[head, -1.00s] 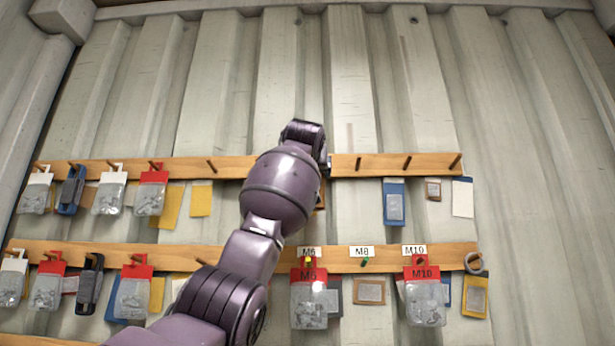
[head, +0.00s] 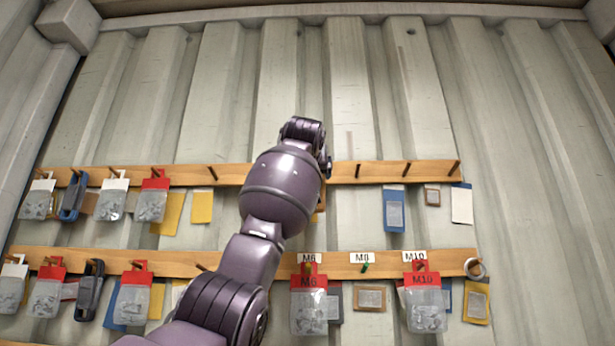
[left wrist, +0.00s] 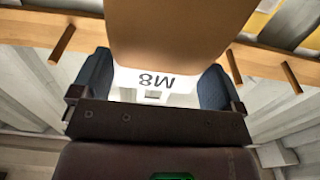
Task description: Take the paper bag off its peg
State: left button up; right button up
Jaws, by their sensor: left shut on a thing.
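In the left wrist view a brown paper bag (left wrist: 180,30) with a white header marked M8 sits between the two dark blue fingers of my left gripper (left wrist: 153,86), which is shut on the header. A small slot shows in the header; I cannot tell whether a peg passes through it. In the head view my left arm hides the gripper and most of the bag, in front of the upper rail (head: 390,172). A green-tipped peg (head: 365,267) under the M8 label (head: 362,258) on the lower rail is bare. My right gripper is not in view.
Red-topped M6 (head: 309,305) and M10 (head: 424,305) bags hang on either side of the bare M8 peg. Other bags and tools hang at the left of both rails. Wooden pegs stick out along the upper rail. The ribbed wall above is clear.

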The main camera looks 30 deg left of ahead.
pick_arm(q)
jog(key=shift+b+v, duration=0.95)
jog(key=shift+v, duration=0.8)
